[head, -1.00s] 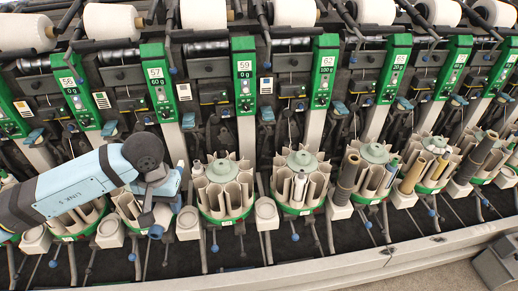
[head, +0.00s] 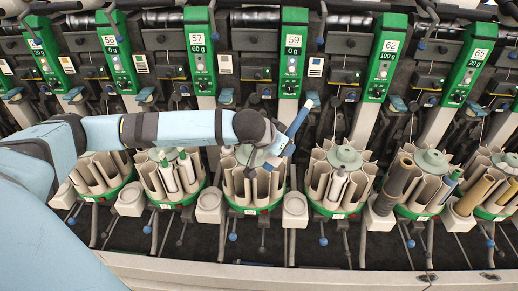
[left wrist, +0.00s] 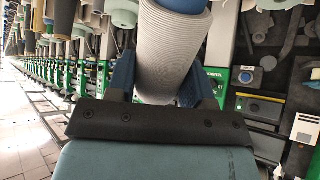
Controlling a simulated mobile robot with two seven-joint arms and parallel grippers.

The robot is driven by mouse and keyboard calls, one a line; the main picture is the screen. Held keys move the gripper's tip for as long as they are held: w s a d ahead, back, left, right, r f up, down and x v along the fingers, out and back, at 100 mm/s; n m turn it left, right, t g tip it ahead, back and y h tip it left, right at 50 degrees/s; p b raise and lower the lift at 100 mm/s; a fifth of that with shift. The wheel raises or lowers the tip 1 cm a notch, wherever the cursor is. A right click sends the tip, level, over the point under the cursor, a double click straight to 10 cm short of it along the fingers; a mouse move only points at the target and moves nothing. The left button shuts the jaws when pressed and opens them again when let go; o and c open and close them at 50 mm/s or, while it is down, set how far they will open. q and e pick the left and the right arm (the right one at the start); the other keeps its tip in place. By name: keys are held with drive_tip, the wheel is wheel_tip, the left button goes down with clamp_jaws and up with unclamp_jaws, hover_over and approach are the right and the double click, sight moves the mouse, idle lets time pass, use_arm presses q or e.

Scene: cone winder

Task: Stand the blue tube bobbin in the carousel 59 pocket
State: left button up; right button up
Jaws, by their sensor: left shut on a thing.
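My left gripper (head: 277,150) is shut on the blue tube bobbin (head: 298,121). In the head view its blue part slants up to the right of the gripper, above and behind the carousel under sign 59. In the left wrist view the bobbin (left wrist: 172,48) has pale, ribbed winding and a blue end at the top, between the blue fingers. The 59 carousel (head: 252,209) has a green base and beige pockets. My gripper and arm cover part of its back and top. The bobbin is clear of the front pockets. My right gripper is not in view.
The 62 carousel (head: 335,213) holds a pale bobbin (head: 338,184). Small beige cups (head: 295,205) stand between carousels. A pale rail (head: 300,277) runs along the front.

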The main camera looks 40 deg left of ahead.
use_arm(q)
drive_tip(key=shift+w+a+f+m+t+h+b, duration=0.3)
drive_tip(key=shift+a+t+h+b, duration=0.1)
drive_tip(key=shift+a+t+h, duration=0.15)
drive_tip(key=s+a+f+m+t+h+b, duration=0.1)
drive_tip(key=a+f+m+t+h+b, duration=0.1)
drive_tip(key=a+m+h+b, duration=0.3)
drive_tip(key=shift+a+f+t+h+b, duration=0.25)
drive_tip(key=shift+a+t+h+b, duration=0.45)
drive_tip(key=shift+h+b, duration=1.45)
drive_tip(key=shift+d, duration=0.15)
drive_tip(key=shift+b, duration=0.5)
drive_tip(key=shift+b, duration=0.4)
